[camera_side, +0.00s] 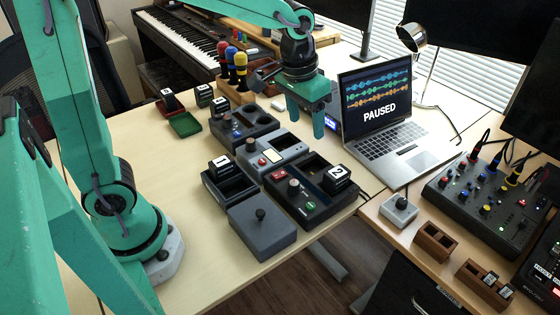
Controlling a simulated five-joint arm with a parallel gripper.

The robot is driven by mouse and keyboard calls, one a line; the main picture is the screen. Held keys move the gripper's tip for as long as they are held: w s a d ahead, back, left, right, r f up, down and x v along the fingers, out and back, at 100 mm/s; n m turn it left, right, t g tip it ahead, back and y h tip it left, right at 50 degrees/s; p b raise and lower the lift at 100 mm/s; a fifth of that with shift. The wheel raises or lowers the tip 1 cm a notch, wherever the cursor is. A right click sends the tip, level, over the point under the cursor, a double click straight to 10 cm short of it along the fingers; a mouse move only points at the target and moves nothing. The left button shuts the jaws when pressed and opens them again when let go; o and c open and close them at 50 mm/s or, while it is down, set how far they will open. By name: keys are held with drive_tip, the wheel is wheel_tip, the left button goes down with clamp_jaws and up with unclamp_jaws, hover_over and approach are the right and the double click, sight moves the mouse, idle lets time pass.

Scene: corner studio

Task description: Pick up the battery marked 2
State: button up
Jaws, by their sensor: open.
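The battery marked 2 (337,178) is a dark block with a white 2 on its label. It sits upright at the right end of a black device (312,204) with red and green buttons; how deep it sits I cannot tell. My gripper (305,122) is teal, with its fingers pointing down and apart, and nothing shows between them. It hangs above and behind the battery in the picture, apart from it, near the laptop's left edge.
A battery marked 1 (221,162) stands in a dark holder (232,191) to the left. A grey box with a knob (262,230) is in front. Grey devices (277,151) stand behind. A laptop (385,140) is at right. Bare desk (185,230) lies at front left.

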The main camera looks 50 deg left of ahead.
drive_tip(key=g, duration=0.2)
hover_over(338, 172)
wheel_tip(338, 172, down, 8)
drive_tip(key=shift+s+f, duration=0.1)
drive_tip(key=shift+s, duration=0.05)
drive_tip(key=shift+f, duration=3.85)
drive_tip(key=c, duration=1.3)
